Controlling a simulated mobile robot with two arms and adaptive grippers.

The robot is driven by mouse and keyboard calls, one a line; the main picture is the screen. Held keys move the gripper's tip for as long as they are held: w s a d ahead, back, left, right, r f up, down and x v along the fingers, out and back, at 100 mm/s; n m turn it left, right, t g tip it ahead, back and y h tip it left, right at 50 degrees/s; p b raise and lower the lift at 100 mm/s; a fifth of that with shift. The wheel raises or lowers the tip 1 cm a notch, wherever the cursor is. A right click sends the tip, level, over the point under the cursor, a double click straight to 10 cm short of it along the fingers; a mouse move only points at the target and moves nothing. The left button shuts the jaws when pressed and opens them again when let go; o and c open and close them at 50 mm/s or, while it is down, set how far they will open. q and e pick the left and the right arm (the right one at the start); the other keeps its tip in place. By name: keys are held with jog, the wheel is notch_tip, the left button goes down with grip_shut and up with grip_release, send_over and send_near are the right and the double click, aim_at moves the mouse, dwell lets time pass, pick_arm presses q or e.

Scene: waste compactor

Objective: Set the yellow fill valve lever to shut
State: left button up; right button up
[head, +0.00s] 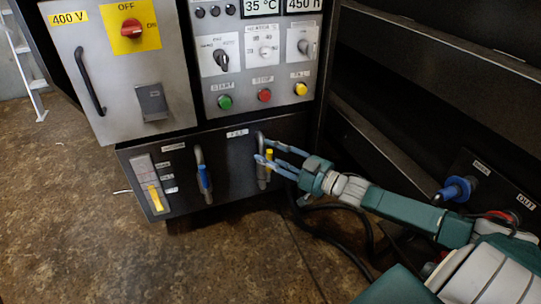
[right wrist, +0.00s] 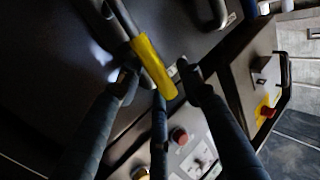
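The fill valve has a yellow lever (head: 268,168) on the dark lower panel, under a small white label. The lever points down, close along a grey pipe. In the right wrist view its yellow sleeve (right wrist: 153,68) crosses the space between the fingers. My right gripper (head: 261,151) is at the lever, its blue-grey fingers spread on either side. In the right wrist view the gripper (right wrist: 158,76) looks open around the lever; I cannot tell whether a finger touches it. My left gripper is not in view.
A blue-handled lever (head: 204,180) hangs left of the yellow one. A gauge plate with a yellow marker (head: 155,199) is further left. Control panels with buttons (head: 264,96) stand above. Dark cables (head: 330,207) run below my right arm. The floor in front is free.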

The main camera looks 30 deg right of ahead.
grip_shut()
jog(key=shift+d, duration=0.15)
